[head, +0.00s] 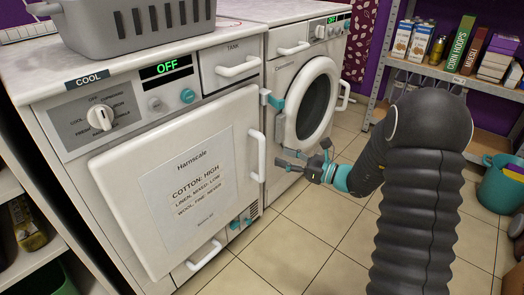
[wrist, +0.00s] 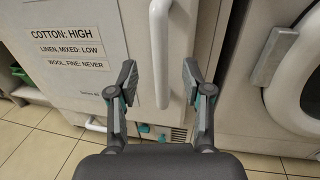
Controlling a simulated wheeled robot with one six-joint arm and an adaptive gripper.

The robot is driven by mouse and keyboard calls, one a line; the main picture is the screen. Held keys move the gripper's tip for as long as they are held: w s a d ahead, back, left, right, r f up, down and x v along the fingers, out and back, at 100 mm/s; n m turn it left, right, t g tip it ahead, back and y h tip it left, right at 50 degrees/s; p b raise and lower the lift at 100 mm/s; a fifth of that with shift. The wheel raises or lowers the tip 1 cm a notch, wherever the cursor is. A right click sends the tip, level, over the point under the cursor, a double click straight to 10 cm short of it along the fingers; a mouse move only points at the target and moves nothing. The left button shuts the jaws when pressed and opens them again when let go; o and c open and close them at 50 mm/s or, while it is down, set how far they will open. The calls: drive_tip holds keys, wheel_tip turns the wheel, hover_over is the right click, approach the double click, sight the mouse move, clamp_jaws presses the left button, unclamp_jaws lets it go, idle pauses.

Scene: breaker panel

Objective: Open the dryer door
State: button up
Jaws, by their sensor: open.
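The dryer door (head: 112,187) is a white square panel on the left machine, with a label reading COTTON: HIGH. The door looks shut against the machine front. Its white upright handle (head: 257,155) is at the right edge of the door. In the wrist view the handle (wrist: 160,45) hangs down from the top in the middle. My gripper (head: 279,158) is open and empty, to the right of the handle in the head view. In the wrist view my gripper (wrist: 159,75) has one finger on each side of the handle, with gaps showing. The depth between fingertips and handle is unclear.
A second machine with a round door (head: 314,100) stands to the right, its grey-and-teal latch (head: 272,99) close above my gripper. A grey basket (head: 125,25) sits on the dryer top. A shelf (head: 470,80) with boxes is at the back right. The tiled floor in front is clear.

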sight(262, 149)
drive_tip(key=x, duration=0.8)
drive_tip(key=shift+w+a, duration=0.1)
drive_tip(key=shift+a, duration=0.2)
clamp_jaws()
